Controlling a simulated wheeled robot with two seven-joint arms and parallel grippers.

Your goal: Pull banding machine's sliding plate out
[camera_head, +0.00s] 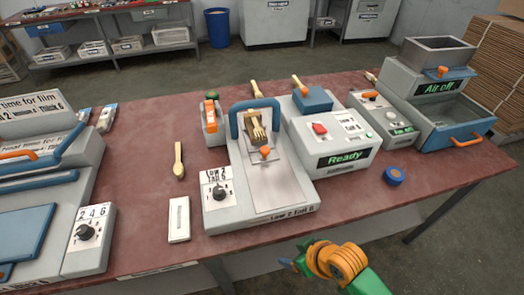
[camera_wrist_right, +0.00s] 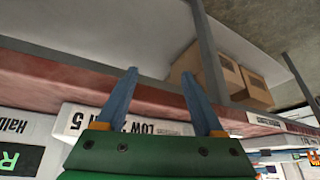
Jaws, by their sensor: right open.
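The banding machine (camera_head: 238,215) stands at the middle of the table's front edge, a grey body labelled "Low 2 Tall 6" with a dial on its left. Its metal sliding plate (camera_head: 277,190) lies on the sloped top, with an orange knob (camera_head: 265,153) near its upper end. Wooden spoons or forks (camera_head: 256,129) lie by the blue handle (camera_head: 234,126). My right gripper (camera_head: 285,263) is in front of and below the table edge, apart from the machine. In the right wrist view its two blue fingers (camera_wrist_right: 160,88) are spread and empty. My left gripper is not in view.
A grey box reading "Ready" (camera_head: 346,160) stands right of the machine, with a blue roll (camera_head: 394,175) beside it. A wooden spoon (camera_head: 179,160) and a white block (camera_head: 179,218) lie to the left. Cardboard boxes (camera_wrist_right: 205,75) show in the wrist view.

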